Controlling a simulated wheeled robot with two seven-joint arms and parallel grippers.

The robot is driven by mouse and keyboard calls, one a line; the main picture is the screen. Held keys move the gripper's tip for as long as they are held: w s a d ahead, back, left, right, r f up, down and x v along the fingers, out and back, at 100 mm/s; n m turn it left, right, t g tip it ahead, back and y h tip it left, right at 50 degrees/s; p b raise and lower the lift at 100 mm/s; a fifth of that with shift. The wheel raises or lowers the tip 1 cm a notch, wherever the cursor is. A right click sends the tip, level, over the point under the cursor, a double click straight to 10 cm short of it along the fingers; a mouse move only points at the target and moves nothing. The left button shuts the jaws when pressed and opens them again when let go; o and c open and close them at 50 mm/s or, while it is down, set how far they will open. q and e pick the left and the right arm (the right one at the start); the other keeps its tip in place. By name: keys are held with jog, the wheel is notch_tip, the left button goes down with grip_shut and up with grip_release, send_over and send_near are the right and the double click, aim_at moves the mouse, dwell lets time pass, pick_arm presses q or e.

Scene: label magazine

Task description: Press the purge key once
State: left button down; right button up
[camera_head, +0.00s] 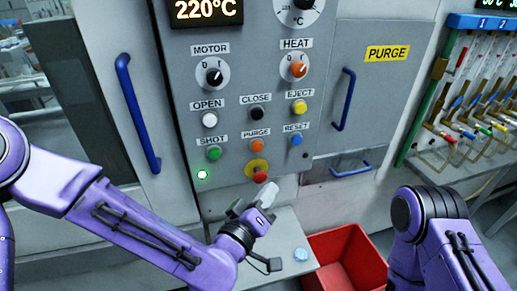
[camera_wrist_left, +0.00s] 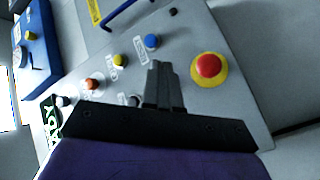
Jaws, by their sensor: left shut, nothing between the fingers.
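The purge key (camera_head: 257,145) is an orange round button under a "PURGE" label on the grey control panel, between the green shot key and the blue reset key. In the head view my left gripper (camera_head: 264,190) is below it, just under the red stop button, and apart from the key. The left gripper is shut and empty. In the left wrist view its fingers (camera_wrist_left: 158,70) point at the panel between the blue key and the red button. The purge key is not visible there and appears hidden behind the fingers. My right gripper is out of view; only part of its arm shows.
The red stop button (camera_head: 260,177) on a yellow base is close to the left gripper. The reset key (camera_head: 295,140), shot key (camera_head: 214,153) and close key (camera_head: 257,114) surround the purge key. A grey shelf (camera_head: 285,250) and red bin (camera_head: 350,255) are below.

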aim_at(257, 147)
pick_arm(q)
jog(key=r, duration=0.2)
jog(key=shift+d+r+t+h, duration=0.3)
jog(key=shift+r, duration=0.05)
jog(key=shift+w, duration=0.1)
jog(key=w+a+p, duration=0.1)
jog(key=w+a, duration=0.1)
jog(key=w, duration=0.6)
jog(key=shift+w+a, duration=0.15)
jog(key=shift+a, duration=0.2)
dwell(1.5)
jog(key=shift+w+a, duration=0.15)
jog(key=shift+w, duration=0.25)
